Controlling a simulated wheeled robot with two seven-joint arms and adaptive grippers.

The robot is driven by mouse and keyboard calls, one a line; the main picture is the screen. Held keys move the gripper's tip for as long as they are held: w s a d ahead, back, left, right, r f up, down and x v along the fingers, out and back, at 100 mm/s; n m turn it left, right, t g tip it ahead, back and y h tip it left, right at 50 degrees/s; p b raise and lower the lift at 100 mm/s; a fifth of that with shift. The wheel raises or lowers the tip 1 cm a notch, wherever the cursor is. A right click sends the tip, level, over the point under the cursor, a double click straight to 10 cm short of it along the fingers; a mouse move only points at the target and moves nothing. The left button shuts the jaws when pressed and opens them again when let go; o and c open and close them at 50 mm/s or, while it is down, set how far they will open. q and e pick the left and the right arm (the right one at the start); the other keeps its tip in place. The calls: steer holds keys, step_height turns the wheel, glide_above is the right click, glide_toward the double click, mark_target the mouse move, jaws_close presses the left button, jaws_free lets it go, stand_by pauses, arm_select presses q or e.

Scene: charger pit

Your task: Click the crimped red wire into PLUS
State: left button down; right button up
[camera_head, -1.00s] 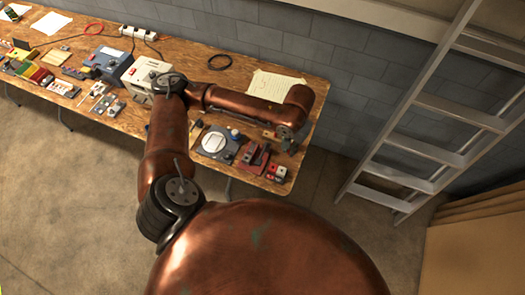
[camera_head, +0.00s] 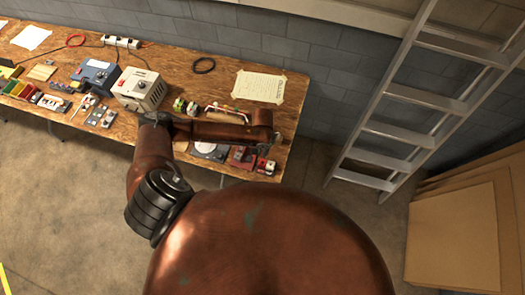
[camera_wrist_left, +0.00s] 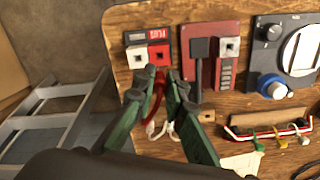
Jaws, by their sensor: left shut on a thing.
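My left gripper (camera_wrist_left: 158,82) has green fingers. They are closed in around the red wire (camera_wrist_left: 155,98), close to the near edge of PLUS. Whether the wire's crimped tip is inside PLUS cannot be told, as the fingertips cover it. In the head view, the left gripper (camera_head: 274,143) is small at the end of my copper arm, above the bench's right end. My right gripper is not in view.
Beside PLUS stands a dark red block (camera_wrist_left: 208,55) with a black lever, then a grey panel (camera_wrist_left: 287,55) with a blue knob. A rail (camera_wrist_left: 268,130) with coloured wires lies nearer. A ladder (camera_head: 395,115) leans on the wall, right of the workbench (camera_head: 190,62).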

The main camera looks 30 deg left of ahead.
arm_select(q)
step_height(320, 180, down, 4)
steer(key=b, duration=0.4)
steer(key=shift+f, duration=0.6)
steer(key=shift+s+p, duration=0.1)
steer(key=shift+p, duration=0.4)
stand_by(0.7)
steer(key=shift+f, duration=0.75)
